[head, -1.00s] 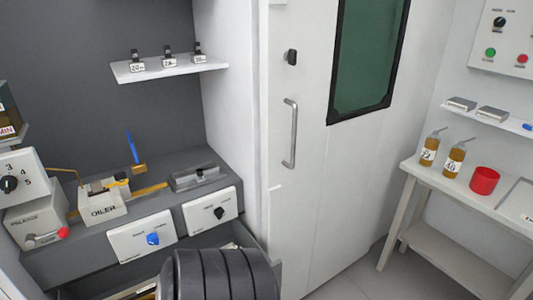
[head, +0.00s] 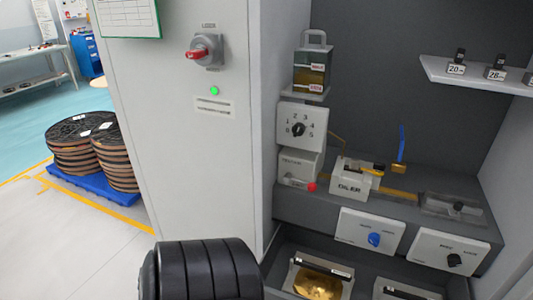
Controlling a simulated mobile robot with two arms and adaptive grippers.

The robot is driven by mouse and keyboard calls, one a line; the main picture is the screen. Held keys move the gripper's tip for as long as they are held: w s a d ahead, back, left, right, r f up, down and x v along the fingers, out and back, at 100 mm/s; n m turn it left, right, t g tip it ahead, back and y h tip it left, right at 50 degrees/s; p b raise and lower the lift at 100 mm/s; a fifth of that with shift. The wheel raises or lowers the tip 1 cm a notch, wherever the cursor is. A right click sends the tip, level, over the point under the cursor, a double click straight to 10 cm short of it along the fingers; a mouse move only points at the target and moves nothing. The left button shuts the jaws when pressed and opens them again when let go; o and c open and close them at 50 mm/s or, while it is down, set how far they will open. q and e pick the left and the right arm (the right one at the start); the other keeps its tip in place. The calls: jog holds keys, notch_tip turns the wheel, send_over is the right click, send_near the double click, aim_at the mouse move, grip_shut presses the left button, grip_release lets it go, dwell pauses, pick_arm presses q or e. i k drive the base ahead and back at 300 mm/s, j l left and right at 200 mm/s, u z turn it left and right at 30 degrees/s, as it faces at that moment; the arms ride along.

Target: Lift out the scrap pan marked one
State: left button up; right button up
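Two pans with dark bar handles sit in the open recess below the grey station ledge. The left pan (head: 346,288) holds gold-coloured scrap. The right pan (head: 410,287) is cut off by the bottom edge of the picture. I cannot read a number on either pan, so I cannot tell which is marked one. Neither of my grippers is in view. A black ribbed part at the bottom, probably of my own arm, stands left of the pans and apart from them in the picture.
Above the pans are a panel with a blue knob (head: 374,239), a panel with a black knob (head: 453,260) and the oiler (head: 349,183). A tall grey cabinet (head: 160,110) with a red switch (head: 197,53) stands at left. Spools (head: 82,150) sit on a blue pallet (head: 92,190) beyond.

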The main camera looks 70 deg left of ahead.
aim_at(309, 278)
jog(key=u, duration=1.65)
